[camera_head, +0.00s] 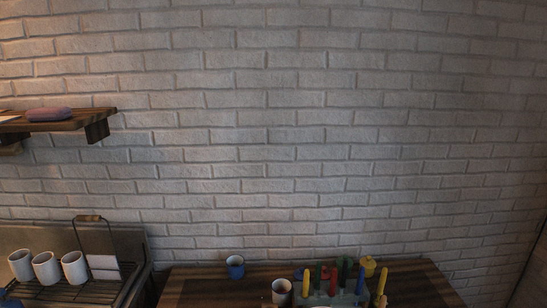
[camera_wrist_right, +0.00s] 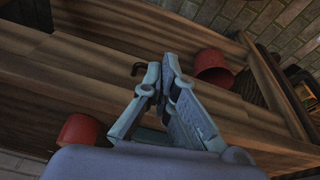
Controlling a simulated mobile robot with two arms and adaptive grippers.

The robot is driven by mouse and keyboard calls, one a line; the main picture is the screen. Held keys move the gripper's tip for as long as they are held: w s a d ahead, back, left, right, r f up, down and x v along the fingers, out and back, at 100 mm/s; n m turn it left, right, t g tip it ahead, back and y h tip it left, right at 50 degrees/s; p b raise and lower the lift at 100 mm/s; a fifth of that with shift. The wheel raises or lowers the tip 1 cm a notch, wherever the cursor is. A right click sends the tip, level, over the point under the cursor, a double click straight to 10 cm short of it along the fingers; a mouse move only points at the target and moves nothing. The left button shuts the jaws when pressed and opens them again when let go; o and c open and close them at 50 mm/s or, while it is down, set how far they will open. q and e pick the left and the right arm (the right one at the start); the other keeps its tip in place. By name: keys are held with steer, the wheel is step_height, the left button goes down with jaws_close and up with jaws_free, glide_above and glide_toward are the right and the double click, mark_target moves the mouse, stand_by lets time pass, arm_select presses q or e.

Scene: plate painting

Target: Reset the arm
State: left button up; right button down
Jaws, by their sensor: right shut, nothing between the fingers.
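In the right wrist view, my right gripper (camera_wrist_right: 164,68) has its grey-blue fingers drawn together at the tips, with nothing between them. It is in front of brown wooden boards (camera_wrist_right: 70,62). A red cup-like object (camera_wrist_right: 213,68) is just right of the fingertips, and another red object (camera_wrist_right: 78,135) is at lower left, partly hidden by my wrist. My right gripper does not show in the head view. My left gripper is in neither view.
In the head view, a wooden table (camera_head: 200,289) holds a blue cup (camera_head: 235,267), a light cup (camera_head: 282,292) and several coloured upright pieces (camera_head: 334,280). White cups (camera_head: 46,268) stand on a rack at left. A wall shelf (camera_head: 75,121) juts out above. The brick wall is bare.

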steer(key=s+f+b, duration=0.2)
steer(key=s+f, duration=0.1)
steer(key=f, duration=1.2)
steer(key=s+d+f+g+b, duration=0.2)
steer(key=s+d+f+b, duration=0.1)
steer(key=s+f, duration=1.4)
step_height(320, 180, down, 3)
steer(key=shift+d+f+b, duration=0.1)
steer(key=shift+d+b, duration=0.05)
steer(key=shift+b, duration=0.45)
